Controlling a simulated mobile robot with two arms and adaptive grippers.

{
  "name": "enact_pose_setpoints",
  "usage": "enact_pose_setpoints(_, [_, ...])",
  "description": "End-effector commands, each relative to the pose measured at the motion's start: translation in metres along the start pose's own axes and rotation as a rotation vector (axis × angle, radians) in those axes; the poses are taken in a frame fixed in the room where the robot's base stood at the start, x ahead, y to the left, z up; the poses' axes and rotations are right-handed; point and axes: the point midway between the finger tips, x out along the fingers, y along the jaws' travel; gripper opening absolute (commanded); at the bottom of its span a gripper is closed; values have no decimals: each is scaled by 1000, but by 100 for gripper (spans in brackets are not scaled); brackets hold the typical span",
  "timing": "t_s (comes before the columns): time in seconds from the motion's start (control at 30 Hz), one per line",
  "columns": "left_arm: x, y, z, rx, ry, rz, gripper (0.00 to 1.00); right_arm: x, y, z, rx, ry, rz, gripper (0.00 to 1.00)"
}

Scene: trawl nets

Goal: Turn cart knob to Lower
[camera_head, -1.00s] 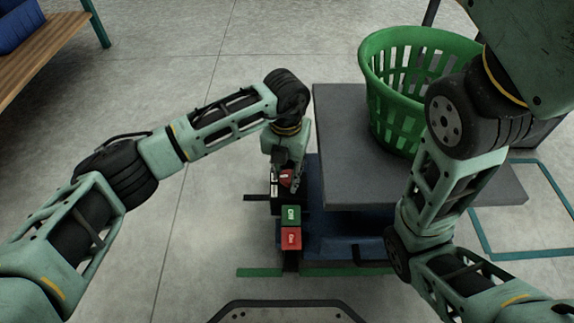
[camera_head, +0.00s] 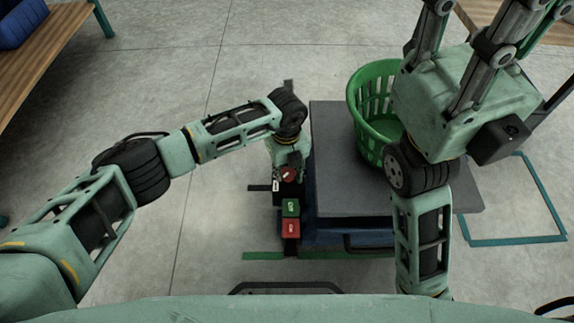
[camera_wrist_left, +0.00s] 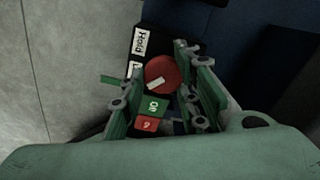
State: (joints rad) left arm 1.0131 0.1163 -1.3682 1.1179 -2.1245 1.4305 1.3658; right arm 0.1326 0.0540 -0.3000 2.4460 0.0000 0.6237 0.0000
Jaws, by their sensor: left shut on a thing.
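The round red knob (camera_head: 289,173) with a white mark sits on the black control panel at the cart's left side. In the left wrist view the knob (camera_wrist_left: 161,72) lies between my fingers, its white mark slanting toward the lower left. My left gripper (camera_wrist_left: 160,62) is shut on it; its hand (camera_head: 285,155) comes down from above in the head view. A white "Hold" label (camera_wrist_left: 139,40) is beside the knob, with another label partly hidden by a finger. I cannot read a Lower label. My right gripper (camera_head: 475,50) is raised over the cart, its fingers apart and tips cut off.
Below the knob are a green button (camera_head: 290,207) and a red button (camera_head: 291,228). The grey cart top (camera_head: 335,150) carries a green basket (camera_head: 370,105), partly hidden by my right arm. A wooden bench (camera_head: 30,50) stands at upper left. The floor left of the cart is clear.

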Motion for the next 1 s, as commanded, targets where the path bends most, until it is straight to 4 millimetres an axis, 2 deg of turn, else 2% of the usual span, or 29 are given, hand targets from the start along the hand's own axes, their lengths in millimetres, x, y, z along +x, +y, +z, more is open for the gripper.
enact_pose_setpoints(0.03, [1, 10, 5, -17, -4, 25, 3, 1, 0, 1, 1, -4, 1, 40])
enact_pose_setpoints(0.5, [3, 10, 4, -33, -2, 24, 3, -2, 0, 1, 2, -9, 4, 40])
enact_pose_setpoints(0.53, [3, 10, 4, -33, -2, 24, 30, -2, 0, 1, 2, -9, 4, 40])
enact_pose_setpoints(0.67, [3, 9, 4, -32, -1, 23, 42, -2, 0, 1, 2, -9, 4, 40])
enact_pose_setpoints(1.0, [2, 7, 3, -29, -3, 16, 42, -2, 0, 1, 2, -9, 4, 40])
